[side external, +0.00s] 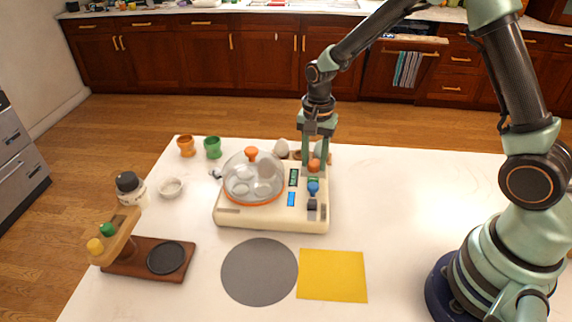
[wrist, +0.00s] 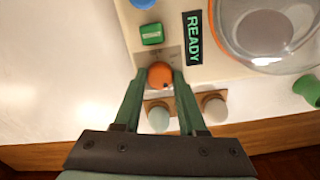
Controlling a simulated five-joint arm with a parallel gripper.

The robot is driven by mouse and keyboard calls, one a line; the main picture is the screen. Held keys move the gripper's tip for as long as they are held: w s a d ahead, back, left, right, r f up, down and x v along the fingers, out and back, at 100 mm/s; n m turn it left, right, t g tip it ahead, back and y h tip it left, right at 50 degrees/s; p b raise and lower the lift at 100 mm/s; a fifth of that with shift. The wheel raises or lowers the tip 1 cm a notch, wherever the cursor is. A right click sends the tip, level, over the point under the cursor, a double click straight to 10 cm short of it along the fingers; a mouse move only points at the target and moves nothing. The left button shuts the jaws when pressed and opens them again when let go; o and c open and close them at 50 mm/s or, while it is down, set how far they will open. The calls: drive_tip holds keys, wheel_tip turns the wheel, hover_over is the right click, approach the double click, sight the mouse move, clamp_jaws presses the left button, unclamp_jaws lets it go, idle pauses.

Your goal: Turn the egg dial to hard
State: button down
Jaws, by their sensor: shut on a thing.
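The egg cooker (side external: 228,213) is a cream box with a clear dome on its left part. Its orange dial (wrist: 160,75) sits on the panel at the far right corner and also shows in the side view (side external: 314,166). My gripper (wrist: 160,78) points down with its two green fingers closed on either side of the dial. A small dark mark shows on the dial, but the setting labels are too small to read. A display (wrist: 193,38) reads READY. A green button (wrist: 152,34) and a blue knob (side external: 313,188) are near the dial.
Pale eggs (wrist: 158,119) stand in a wooden holder just behind the cooker, close to my fingers. Orange (side external: 186,146) and green (side external: 212,148) cups are at the back left. A grey round mat (side external: 259,272) and a yellow square mat (side external: 332,275) lie in front.

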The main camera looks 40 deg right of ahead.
sight(314, 162)
drive_tip(key=m, duration=0.5)
drive_tip(key=shift+m, duration=0.4)
idle(0.4)
drive_tip(key=shift+c, duration=2.3)
unclamp_jaws()
wheel_tip(314, 162, up, 12)
drive_tip(key=shift+r, duration=0.1)
